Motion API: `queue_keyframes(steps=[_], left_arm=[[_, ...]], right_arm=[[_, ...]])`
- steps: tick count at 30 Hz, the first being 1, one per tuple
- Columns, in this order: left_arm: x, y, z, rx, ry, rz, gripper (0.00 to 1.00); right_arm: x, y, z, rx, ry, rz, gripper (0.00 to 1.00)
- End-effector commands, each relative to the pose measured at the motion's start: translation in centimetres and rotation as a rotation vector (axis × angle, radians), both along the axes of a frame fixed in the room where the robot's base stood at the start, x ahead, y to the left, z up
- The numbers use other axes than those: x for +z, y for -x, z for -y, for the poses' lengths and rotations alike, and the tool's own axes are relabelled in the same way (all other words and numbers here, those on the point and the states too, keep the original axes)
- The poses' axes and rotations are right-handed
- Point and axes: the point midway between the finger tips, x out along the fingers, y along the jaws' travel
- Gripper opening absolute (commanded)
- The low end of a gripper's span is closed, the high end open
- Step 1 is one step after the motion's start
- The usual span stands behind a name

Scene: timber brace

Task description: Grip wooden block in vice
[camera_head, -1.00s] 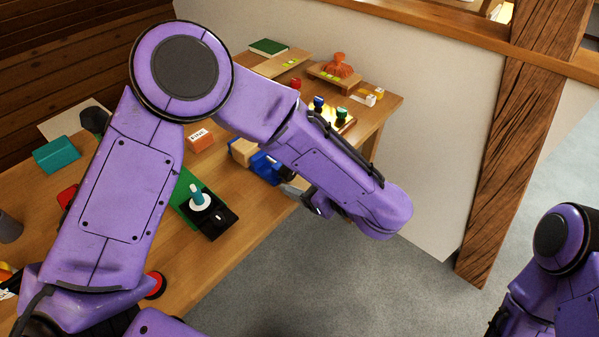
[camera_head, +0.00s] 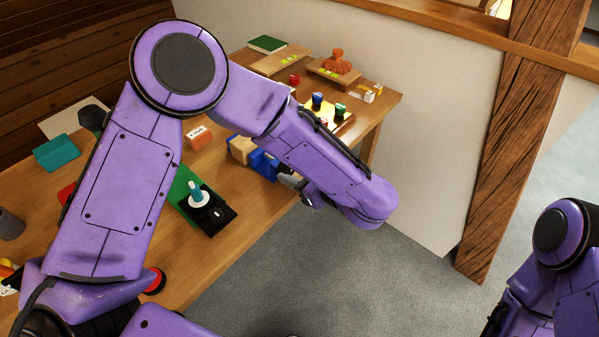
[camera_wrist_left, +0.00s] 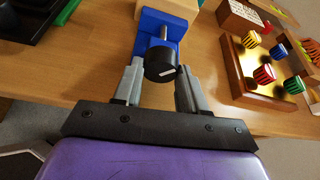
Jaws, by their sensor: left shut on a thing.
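The blue vice (camera_head: 264,166) stands at the table's front edge, partly hidden by my left arm in the head view. The pale wooden block (camera_head: 241,149) sits at the vice, behind its blue front jaw (camera_wrist_left: 153,28) in the left wrist view, where the block (camera_wrist_left: 178,6) is cut by the top edge. Whether the far jaw touches it is hidden. A metal screw leads from the front jaw to a black knob (camera_wrist_left: 161,64). My left gripper (camera_head: 288,180) is shut on this knob, one finger on each side. My right gripper is out of view.
A green-and-black stand with a white ring and teal peg (camera_head: 199,197) is left of the vice. A yellow board with coloured knobs (camera_wrist_left: 268,75) is on the other side. An orange-brown box (camera_head: 197,137) lies behind. Open floor (camera_head: 330,270) lies in front of the table.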

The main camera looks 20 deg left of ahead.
Motion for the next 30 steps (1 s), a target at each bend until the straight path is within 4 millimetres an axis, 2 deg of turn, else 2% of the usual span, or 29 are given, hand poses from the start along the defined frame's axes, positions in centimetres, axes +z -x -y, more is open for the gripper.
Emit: queue_keyframes(steps=[21, 30], left_arm=[[0.2, -0.4, -0.3, 0.015, -0.163, -0.435, 0.11], [0.1, -0.4, -0.3, 0.015, -0.199, -0.535, 0.11]], right_arm=[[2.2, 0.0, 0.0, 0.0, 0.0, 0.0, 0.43], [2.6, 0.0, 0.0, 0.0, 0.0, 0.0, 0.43]])
